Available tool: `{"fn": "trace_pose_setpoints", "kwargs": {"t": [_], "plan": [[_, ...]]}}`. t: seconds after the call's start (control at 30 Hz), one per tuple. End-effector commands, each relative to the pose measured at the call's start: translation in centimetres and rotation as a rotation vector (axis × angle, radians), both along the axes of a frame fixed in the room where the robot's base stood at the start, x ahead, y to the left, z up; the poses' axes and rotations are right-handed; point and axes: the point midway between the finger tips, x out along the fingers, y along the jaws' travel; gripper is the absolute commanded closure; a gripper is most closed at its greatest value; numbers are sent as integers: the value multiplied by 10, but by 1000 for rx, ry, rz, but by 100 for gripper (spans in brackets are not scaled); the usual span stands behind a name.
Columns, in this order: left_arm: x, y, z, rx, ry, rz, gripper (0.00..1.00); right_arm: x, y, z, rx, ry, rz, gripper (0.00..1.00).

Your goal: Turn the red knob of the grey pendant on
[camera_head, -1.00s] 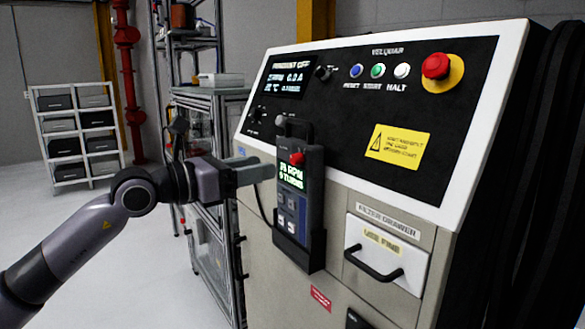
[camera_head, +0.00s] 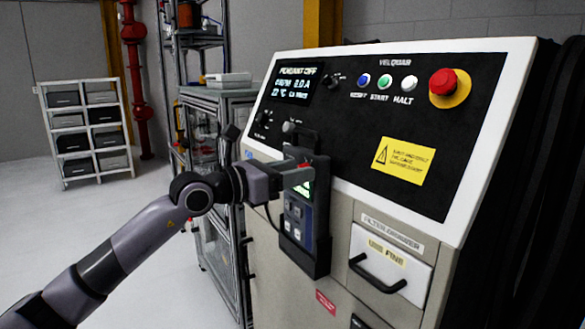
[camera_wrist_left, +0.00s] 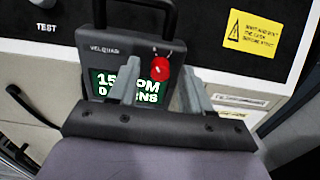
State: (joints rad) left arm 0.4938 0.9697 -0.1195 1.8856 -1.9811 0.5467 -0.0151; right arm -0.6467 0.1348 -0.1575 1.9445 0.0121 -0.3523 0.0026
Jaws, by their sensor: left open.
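The grey pendant (camera_head: 293,226) sits upright in a dark holder on the machine's front; its top, with a dark handle, shows in the wrist view (camera_wrist_left: 112,62). In the head view, only a bit of red shows by my fingers. My left gripper (camera_head: 310,170) is open in front of the pendant's upper part. In the wrist view, its fingers stand on either side of the knob, with gaps visible. Contact cannot be told. My right gripper is not in view.
The machine's black panel (camera_head: 340,125) has a display reading "PENDANT OFF" (camera_head: 297,82), coloured buttons and a red mushroom button (camera_head: 443,82). A drawer with a black handle (camera_head: 376,273) is right of the pendant. A cable hangs left of the pendant.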

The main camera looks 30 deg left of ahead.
Motion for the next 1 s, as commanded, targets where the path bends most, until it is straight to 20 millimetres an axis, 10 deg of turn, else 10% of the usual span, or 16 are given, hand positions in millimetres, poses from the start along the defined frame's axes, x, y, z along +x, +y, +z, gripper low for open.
{"fn": "trace_pose_setpoints", "kwargs": {"t": [0.27, 0.4, 1.0], "plan": [[1, 0, 0, 0, -1, 0, 54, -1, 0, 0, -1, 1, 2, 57], [1, 0, 0, 0, 0, 0, 100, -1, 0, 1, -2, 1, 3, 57], [0, 0, -3, 150, -65, 0, 100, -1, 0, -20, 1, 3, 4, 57]]}}
